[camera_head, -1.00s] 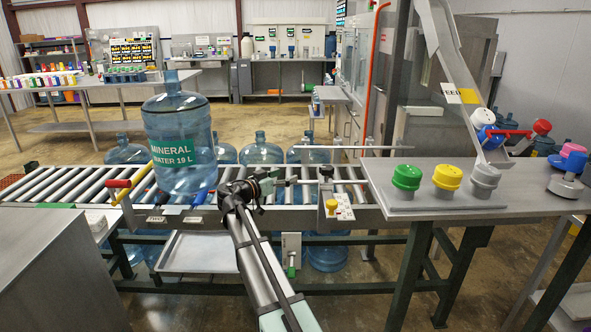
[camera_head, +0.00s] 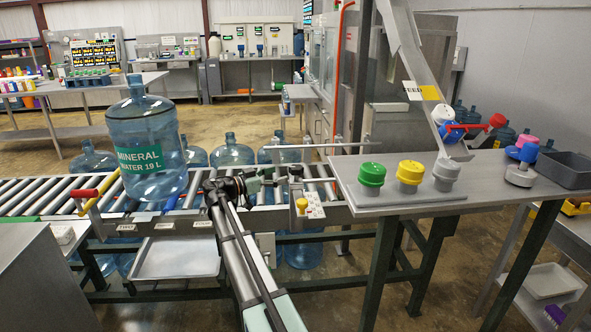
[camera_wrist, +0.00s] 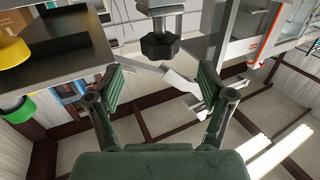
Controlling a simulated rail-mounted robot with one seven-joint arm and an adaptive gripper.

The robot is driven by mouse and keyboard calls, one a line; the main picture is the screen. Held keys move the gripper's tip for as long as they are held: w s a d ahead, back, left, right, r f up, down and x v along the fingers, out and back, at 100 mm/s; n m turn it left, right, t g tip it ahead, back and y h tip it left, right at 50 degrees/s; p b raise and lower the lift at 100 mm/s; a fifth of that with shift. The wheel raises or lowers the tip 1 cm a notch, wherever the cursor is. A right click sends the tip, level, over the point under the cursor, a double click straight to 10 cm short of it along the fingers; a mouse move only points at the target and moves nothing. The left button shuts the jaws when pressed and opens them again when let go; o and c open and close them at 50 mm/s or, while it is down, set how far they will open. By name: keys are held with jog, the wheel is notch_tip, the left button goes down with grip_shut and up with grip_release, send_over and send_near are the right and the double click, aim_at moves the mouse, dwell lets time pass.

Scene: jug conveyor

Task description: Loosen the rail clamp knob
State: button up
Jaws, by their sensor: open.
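A black faceted knob (camera_wrist: 160,45) hangs under a grey bracket at the top middle of the wrist view. In the head view, a small dark knob (camera_head: 295,170) sits on a grey post at the conveyor's front side, by the guide rail (camera_head: 322,146); it looks like the same one. My gripper (camera_head: 264,182) is just left of it in the head view. In the wrist view, my gripper (camera_wrist: 162,72) has its two green fingers spread wide and nothing between them. The knob is beyond the fingertips, roughly centred between them, and appears untouched.
A large blue water jug (camera_head: 147,145) stands on the roller conveyor (camera_head: 40,192), left of my arm. A steel table (camera_head: 400,192) with green, yellow and grey caps stands right. A tray (camera_head: 178,257) hangs in front.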

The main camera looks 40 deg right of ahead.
aim_at(290, 172)
jog(key=d, duration=0.5)
jog(key=s+d+p, duration=0.1)
jog(key=d, duration=0.1)
jog(key=shift+d, duration=0.35)
jog(key=c, duration=1.2)
